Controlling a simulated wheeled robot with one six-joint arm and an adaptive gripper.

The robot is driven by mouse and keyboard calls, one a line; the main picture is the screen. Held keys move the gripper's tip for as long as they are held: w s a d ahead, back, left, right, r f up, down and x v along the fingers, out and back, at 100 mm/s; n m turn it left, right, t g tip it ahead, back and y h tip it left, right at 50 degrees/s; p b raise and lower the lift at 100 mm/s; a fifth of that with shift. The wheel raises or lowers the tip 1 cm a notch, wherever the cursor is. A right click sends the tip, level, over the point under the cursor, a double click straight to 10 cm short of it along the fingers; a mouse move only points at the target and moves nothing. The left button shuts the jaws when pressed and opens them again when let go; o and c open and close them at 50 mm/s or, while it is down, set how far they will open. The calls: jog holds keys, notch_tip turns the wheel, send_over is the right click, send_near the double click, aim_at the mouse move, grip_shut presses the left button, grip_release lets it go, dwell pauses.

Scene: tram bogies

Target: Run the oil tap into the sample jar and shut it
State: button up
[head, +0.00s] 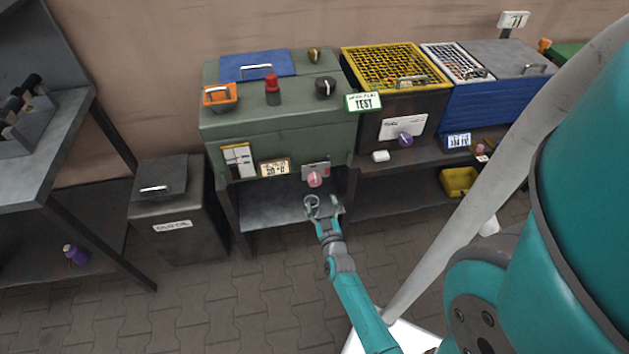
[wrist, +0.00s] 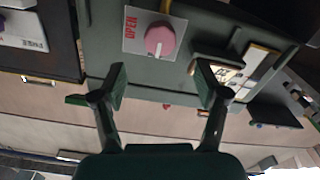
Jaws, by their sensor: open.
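A pink round knob (head: 315,179) sits on a pale plate on the front of a green cabinet (head: 290,137). In the wrist view the same pink knob (wrist: 160,38) shows close up, with red lettering "OPEN" beside it. My gripper (head: 323,205) is just in front of and below the knob in the head view. In the wrist view my gripper (wrist: 162,68) has its fingers spread, nothing between them, and the knob lies beyond the fingertips, apart from them. I cannot make out a sample jar for certain; no flow of oil shows.
A dark bin (head: 168,213) labelled for old oil stands left of the cabinet. A purple-topped item (head: 75,254) rests on the left bench's low shelf. A purple knob (head: 405,139) is on the yellow-grated unit to the right. A yellow tray (head: 458,182) is on the right shelf.

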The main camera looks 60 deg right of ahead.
aim_at(316, 183)
jog(key=x, duration=1)
